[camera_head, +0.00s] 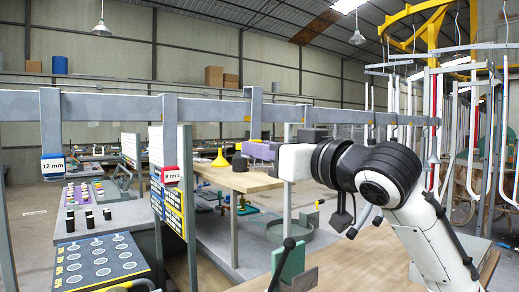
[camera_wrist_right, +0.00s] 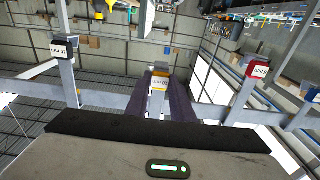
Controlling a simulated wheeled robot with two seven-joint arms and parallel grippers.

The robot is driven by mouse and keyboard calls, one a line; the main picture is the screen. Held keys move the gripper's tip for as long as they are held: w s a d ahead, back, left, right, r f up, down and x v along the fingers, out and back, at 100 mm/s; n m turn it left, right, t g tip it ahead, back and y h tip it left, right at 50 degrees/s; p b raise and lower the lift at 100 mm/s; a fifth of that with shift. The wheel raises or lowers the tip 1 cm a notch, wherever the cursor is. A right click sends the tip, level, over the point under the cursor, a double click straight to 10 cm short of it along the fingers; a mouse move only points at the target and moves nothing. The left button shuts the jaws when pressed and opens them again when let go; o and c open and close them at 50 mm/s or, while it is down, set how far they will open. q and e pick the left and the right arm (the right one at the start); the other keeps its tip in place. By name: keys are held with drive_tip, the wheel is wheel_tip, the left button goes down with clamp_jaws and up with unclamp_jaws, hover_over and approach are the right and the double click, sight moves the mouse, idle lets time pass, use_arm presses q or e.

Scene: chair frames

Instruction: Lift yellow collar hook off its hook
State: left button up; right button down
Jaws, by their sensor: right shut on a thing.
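In the right wrist view, the yellow collar hook (camera_wrist_right: 158,84) is a grey upright post with a white label edged in yellow. It stands between the two purple fingers of my right gripper (camera_wrist_right: 162,97), which are shut on it. In the head view, my right gripper (camera_head: 259,150) reaches in from the right, just below the long grey rail (camera_head: 218,109). I cannot tell whether the hook is clear of the rail. My left gripper is not in view.
A red-collared hook (camera_head: 171,172) and a blue-collared "12 mm" hook (camera_head: 53,165) hang farther left on the rail. A dark-collared hook (camera_wrist_right: 62,48) shows in the wrist view. A wooden bench (camera_head: 340,268) and a green fixture (camera_head: 290,265) lie below.

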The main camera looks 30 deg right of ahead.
drive_tip(key=shift+s+d, duration=0.1)
drive_tip(key=shift+s, duration=0.65)
drive_tip(key=shift+s+d+r, duration=0.1)
drive_tip(key=shift+s+r, duration=0.05)
drive_tip(key=shift+s, duration=0.65)
drive_tip(key=shift+s+d+r, duration=0.15)
drive_tip(key=shift+s+r, duration=0.05)
drive_tip(key=shift+s, duration=0.65)
drive_tip(key=shift+s+d+r, duration=0.1)
drive_tip(key=shift+s+r, duration=0.05)
drive_tip(key=shift+s, duration=0.65)
